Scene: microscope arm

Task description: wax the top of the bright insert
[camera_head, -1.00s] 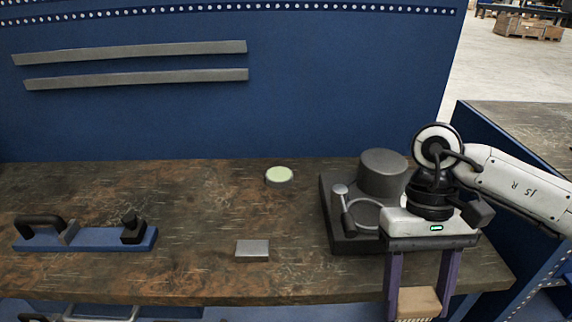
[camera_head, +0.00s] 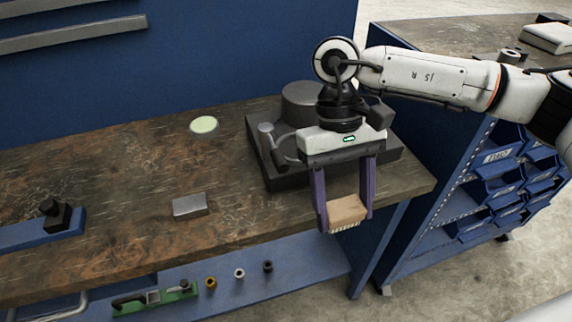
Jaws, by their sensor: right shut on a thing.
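A bright grey metal block (camera_head: 190,206), likely the bright insert, lies alone on the brown worktop. My right gripper (camera_head: 345,217) points down at the bench's front right edge. Its purple fingers are shut on a tan brush-like block (camera_head: 347,209) with pale bristles along its lower edge. The brush is to the right of the metal block and well apart from it. My left gripper is not in view.
A dark machine with a round drum (camera_head: 302,102) and a lever stands behind my right gripper. A blue fixture with a black clamp (camera_head: 58,217) is at the left. Several small parts lie on the lower blue shelf (camera_head: 300,278). The worktop (camera_head: 110,180) between is mostly clear.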

